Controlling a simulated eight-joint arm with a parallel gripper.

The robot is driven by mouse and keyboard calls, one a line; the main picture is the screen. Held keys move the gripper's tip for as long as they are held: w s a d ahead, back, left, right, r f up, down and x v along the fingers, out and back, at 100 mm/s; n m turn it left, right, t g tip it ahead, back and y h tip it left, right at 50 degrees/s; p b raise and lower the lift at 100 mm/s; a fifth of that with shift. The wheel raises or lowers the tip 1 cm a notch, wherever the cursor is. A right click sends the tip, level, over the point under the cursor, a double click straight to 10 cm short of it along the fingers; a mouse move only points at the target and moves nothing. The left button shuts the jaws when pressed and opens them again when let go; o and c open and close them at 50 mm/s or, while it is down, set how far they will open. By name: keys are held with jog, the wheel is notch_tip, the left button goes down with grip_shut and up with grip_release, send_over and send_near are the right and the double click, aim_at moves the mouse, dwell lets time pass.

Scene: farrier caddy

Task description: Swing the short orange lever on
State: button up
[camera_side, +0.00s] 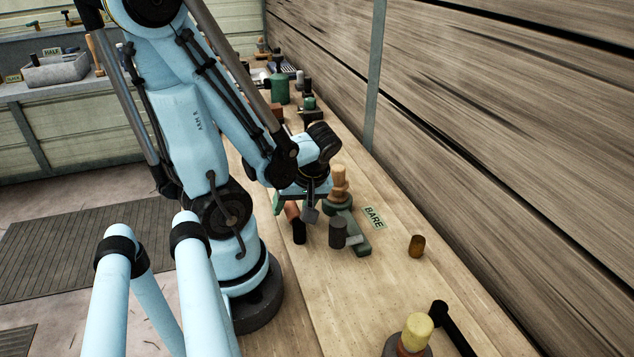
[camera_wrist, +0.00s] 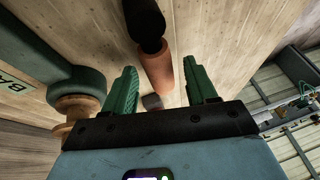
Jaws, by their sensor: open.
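A short orange cylinder with a black end, which looks like the orange lever (camera_wrist: 158,68), lies between my gripper's green fingers in the wrist view. I cannot see clear contact with either finger. In the side view the orange lever (camera_side: 291,210) shows only partly, beside and below my gripper (camera_side: 303,197), with its black end toward the camera. My gripper (camera_wrist: 163,75) is open, its two fingers spread on either side of the orange part. A small dark grey block (camera_wrist: 152,101) shows near the palm. Whether the lever is on or off I cannot tell.
A green-grey bracket (camera_side: 346,222) with a wooden knob (camera_side: 339,182) and a dark cylinder (camera_side: 337,232) stands close right of my gripper, by a BARE label (camera_side: 373,217). A brown peg (camera_side: 416,246) and yellow knob (camera_side: 417,332) stand nearer.

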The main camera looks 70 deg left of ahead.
grip_shut()
jog(key=m, duration=0.2)
jog(key=w+m+t, duration=0.1)
jog(key=w+d+m+t, duration=0.1)
jog(key=m, duration=0.1)
jog(key=shift+w+m, duration=0.25)
jog(key=shift+m, duration=0.05)
dwell(0.3)
grip_release()
jog(key=shift+r, duration=0.15)
jog(key=v, duration=1.1)
jog(key=shift+s+d+r, duration=0.2)
jog(key=shift+d+r, duration=0.05)
jog(key=shift+d, duration=0.1)
dwell(0.3)
